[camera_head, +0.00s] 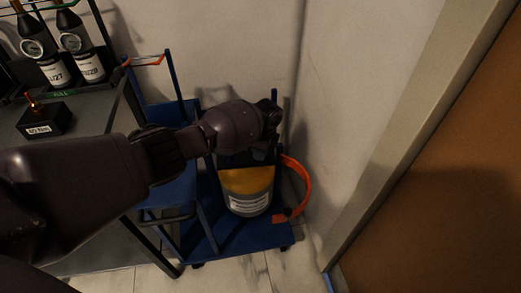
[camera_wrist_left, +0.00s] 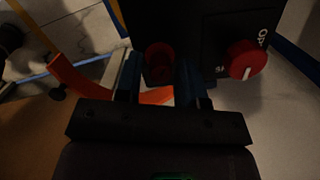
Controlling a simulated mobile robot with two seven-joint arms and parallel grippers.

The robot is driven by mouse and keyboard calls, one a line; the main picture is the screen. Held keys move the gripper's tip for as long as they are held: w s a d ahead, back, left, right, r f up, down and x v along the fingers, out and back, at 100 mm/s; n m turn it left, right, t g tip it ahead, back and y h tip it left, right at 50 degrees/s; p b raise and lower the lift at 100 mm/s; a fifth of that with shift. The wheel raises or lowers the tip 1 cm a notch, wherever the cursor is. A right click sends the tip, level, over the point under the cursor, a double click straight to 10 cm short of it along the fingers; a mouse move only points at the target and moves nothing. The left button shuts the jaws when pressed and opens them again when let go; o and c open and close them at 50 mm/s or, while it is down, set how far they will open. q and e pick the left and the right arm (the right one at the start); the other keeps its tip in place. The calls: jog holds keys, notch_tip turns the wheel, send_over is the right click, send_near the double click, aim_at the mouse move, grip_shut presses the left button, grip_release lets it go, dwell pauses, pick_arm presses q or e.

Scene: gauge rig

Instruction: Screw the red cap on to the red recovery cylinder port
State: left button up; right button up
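The recovery cylinder (camera_head: 247,190), grey with a yellow-orange shoulder and a white label, stands upright on a blue cart. My left arm reaches over its top. In the head view my wrist hides the left gripper's fingers and the cylinder's port. In the left wrist view my left gripper (camera_wrist_left: 159,80) has its two fingers on either side of a round, dark red piece (camera_wrist_left: 159,62), which looks like the red cap. It fills the gap between them. Whether it sits on the port cannot be made out. My right gripper is not in view.
A black box with a red knob (camera_wrist_left: 248,60) is close beside the fingers. The blue cart (camera_head: 240,243) stands near the wall. Dark bottles with gauges (camera_head: 75,42) and a small black box (camera_head: 44,120) are at left.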

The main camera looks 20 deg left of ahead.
pick_arm(q)
jog(key=shift+c, duration=0.3)
grip_shut()
jog(key=m, duration=0.4)
jog(key=shift+m+t, duration=0.3)
jog(key=shift+m, duration=0.4)
jog(key=shift+m+b, duration=0.35)
jog(key=shift+m, duration=0.95)
jog(key=o, duration=0.7)
grip_release()
jog(key=shift+c, duration=0.2)
